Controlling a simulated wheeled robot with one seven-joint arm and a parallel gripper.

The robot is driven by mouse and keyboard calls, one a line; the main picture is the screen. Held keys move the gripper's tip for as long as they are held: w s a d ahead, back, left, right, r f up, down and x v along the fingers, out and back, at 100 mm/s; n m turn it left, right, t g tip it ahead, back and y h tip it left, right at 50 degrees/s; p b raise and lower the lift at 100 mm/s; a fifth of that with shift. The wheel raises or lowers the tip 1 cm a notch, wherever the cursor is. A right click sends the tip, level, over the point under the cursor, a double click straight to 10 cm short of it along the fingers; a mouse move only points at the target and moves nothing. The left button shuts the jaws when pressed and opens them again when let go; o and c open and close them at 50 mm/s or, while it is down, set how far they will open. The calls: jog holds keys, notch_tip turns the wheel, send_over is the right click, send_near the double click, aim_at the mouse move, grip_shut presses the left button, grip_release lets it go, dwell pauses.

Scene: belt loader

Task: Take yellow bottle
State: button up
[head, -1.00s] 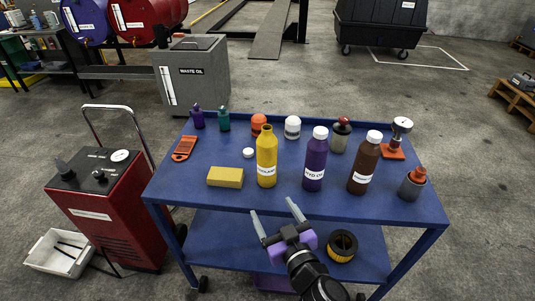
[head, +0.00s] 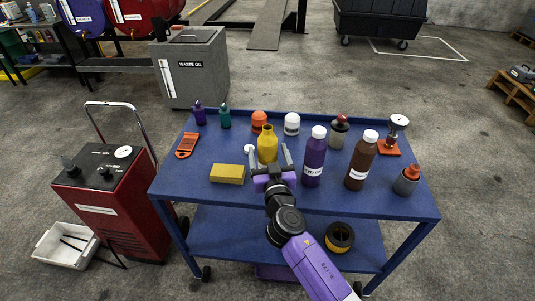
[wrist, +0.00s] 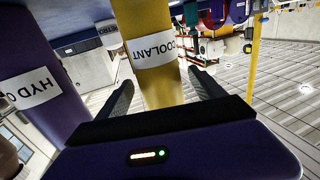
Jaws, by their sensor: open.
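The yellow bottle (head: 267,137) stands upright on the blue cart's top shelf (head: 210,200); my gripper hides its lower part in the head view. In the wrist view the yellow bottle (wrist: 152,30) shows a white COOLANT label and stands just ahead of the jaws. My gripper (head: 267,149) is open in front of it, one finger on each side. In the wrist view my gripper's fingers (wrist: 165,92) flank the bottle with gaps. I cannot tell how deep the bottle sits between them.
A purple bottle (head: 314,160) stands close right of my gripper, also large in the wrist view (wrist: 38,95). A brown bottle (head: 360,163) is further right. A yellow block (head: 227,173) lies left. A white cap (head: 249,149) and orange-topped container (head: 259,122) are nearby.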

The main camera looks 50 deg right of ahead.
jog(key=shift+w+d, duration=0.35)
jog(key=shift+w, duration=0.1)
grip_shut()
jog(key=shift+r, duration=0.1)
